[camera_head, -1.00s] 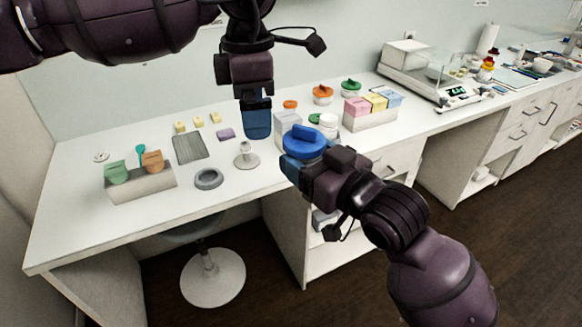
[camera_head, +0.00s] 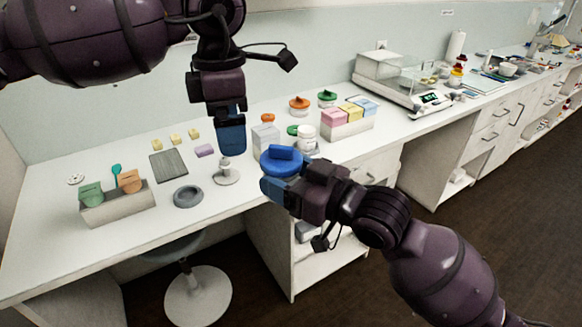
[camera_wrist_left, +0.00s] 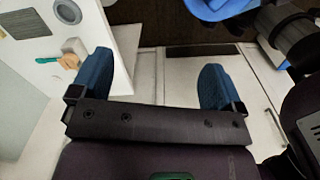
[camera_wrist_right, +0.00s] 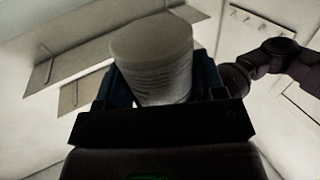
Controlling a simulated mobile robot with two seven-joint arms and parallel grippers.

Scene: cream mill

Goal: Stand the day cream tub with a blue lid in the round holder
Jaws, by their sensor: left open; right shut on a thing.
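The day cream tub with its blue lid (camera_head: 281,162) is held upright by my right gripper (camera_head: 282,186), in front of the table's front edge. In the right wrist view the pale tub body (camera_wrist_right: 152,65) shows between the fingers. The round holder, a grey ring (camera_head: 188,195), lies empty near the table's front edge, left of the tub. It also shows in the left wrist view (camera_wrist_left: 73,47). My left gripper (camera_head: 231,152) is open and empty, hanging above the table between ring and tub; its spread fingers show in the left wrist view (camera_wrist_left: 155,80).
A small white stand (camera_head: 227,178) is right of the ring. A grey box with scoops (camera_head: 115,208) stands at left, a grey plate (camera_head: 168,165) behind the ring. Other tubs (camera_head: 306,138) and a box of coloured packs (camera_head: 347,127) are behind the held tub. A stool (camera_head: 197,295) is below.

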